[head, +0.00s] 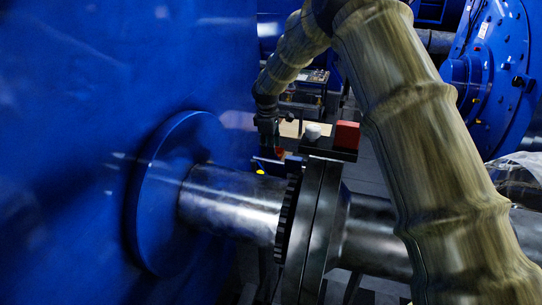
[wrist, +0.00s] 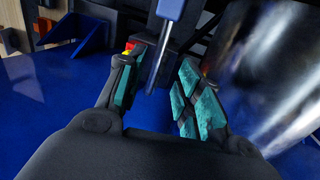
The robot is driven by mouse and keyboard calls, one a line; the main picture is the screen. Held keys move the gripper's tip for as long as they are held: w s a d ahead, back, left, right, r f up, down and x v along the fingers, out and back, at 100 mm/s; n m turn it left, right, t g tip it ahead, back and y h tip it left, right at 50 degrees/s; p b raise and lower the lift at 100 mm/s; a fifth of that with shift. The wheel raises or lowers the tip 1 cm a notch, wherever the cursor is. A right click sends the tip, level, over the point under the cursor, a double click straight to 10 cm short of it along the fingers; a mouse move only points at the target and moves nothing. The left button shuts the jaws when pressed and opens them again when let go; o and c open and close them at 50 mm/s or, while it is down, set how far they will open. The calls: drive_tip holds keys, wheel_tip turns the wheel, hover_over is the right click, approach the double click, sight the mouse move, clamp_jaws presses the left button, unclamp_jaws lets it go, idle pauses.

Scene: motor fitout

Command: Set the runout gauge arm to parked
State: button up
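What looks like the runout gauge arm, a slim grey rod (wrist: 158,62) with a blue end (wrist: 170,9), shows in the wrist view. It lies in the gap between the fingers as seen from the wrist, with room on both sides; I cannot tell its depth. My gripper (wrist: 157,75) is open, with teal pads on its fingers. In the head view my gripper (head: 267,132) is small and dark, above the far side of the shaft (head: 230,203). A red and yellow part (wrist: 130,47) shows by the left finger. The gauge's mount is mostly hidden.
A toothed coupling flange (head: 318,230) sits on the shaft beside the large blue housing (head: 70,130). A dark shelf (head: 318,149) behind it bears a red block (head: 347,134) and a white cup-like item (head: 313,131). The shiny shaft (wrist: 275,75) is close on the right in the wrist view.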

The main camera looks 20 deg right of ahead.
sight(272, 160)
drive_tip(key=shift+w+d+f+p, duration=0.2)
drive_tip(key=shift+f+p, duration=0.15)
drive_tip(key=shift+f, duration=0.75)
drive_tip(key=shift+w+d+f+p, duration=0.15)
drive_tip(key=shift+f+p, duration=0.25)
drive_tip(key=shift+f, duration=0.65)
drive_tip(key=shift+w+d+f+p, duration=0.1)
drive_tip(key=shift+w+f+p, duration=0.2)
drive_tip(key=shift+f, duration=0.8)
drive_tip(key=shift+s, duration=0.1)
